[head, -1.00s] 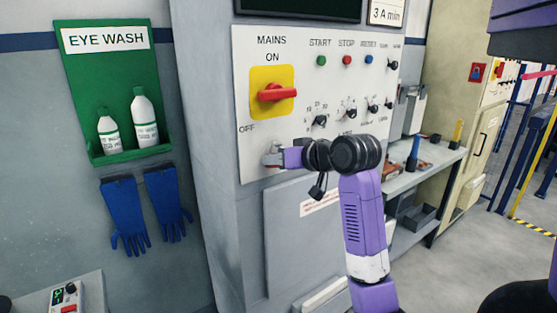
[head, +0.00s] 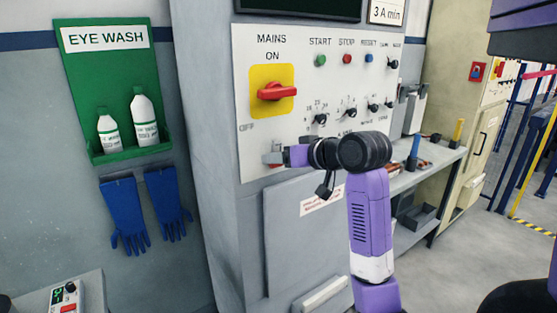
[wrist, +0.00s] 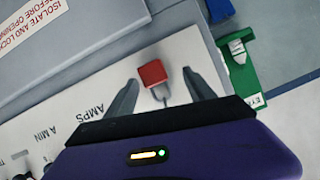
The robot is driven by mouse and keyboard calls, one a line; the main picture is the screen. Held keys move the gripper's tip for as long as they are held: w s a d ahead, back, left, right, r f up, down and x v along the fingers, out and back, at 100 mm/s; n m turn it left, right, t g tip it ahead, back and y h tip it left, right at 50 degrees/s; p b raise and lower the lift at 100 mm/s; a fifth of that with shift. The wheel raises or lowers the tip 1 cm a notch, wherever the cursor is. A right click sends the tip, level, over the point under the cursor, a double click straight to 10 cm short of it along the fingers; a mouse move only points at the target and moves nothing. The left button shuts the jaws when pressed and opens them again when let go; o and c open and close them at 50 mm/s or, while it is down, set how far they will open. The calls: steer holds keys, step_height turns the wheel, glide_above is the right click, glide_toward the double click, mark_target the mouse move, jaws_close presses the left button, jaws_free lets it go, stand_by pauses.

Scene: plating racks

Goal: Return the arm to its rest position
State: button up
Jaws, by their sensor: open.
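My gripper (head: 270,158) is in front of the lower left of the white control panel (head: 300,65), below the mains switch. In the wrist view, the gripper (wrist: 160,77) is open, its two grey fingers apart. A small red block (wrist: 152,73) with a thin grey loop shows between the fingers, not visibly gripped. My purple arm is bent in front of the cabinet. The red mains handle (head: 278,92) lies level on its yellow plate.
An eye wash station (head: 105,90) with blue gloves (head: 124,215) below hangs at the left. A grey bench (head: 425,165) with tools stands right of the cabinet. A cabinet door (head: 280,250) is behind my arm. Open floor (head: 480,240) lies at the right.

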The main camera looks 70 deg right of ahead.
steer(key=v, duration=0.5)
steer(key=shift+s+a+r, duration=0.1)
steer(key=shift+s+a, duration=0.1)
steer(key=shift+s, duration=0.15)
steer(key=d+r+m+t+h, duration=0.1)
steer(key=d+r+t+h, duration=0.25)
steer(key=r, duration=0.35)
steer(key=a+f+t+h, duration=0.2)
steer(key=a+f, duration=1.7)
steer(key=a, duration=0.3)
steer(key=s+a+f+n+g+y, duration=0.1)
steer(key=s+a+f+n+y, duration=0.3)
steer(key=s+a, duration=0.5)
steer(key=s+a+f+n+g+y, duration=0.1)
steer(key=s+a+f+n+y, duration=0.3)
steer(key=s+a+f+y, duration=0.3)
steer(key=s+a+f, duration=0.2)
steer(key=a, duration=0.3)
steer(key=shift+n+g, duration=0.35)
steer(key=shift+n, duration=0.05)
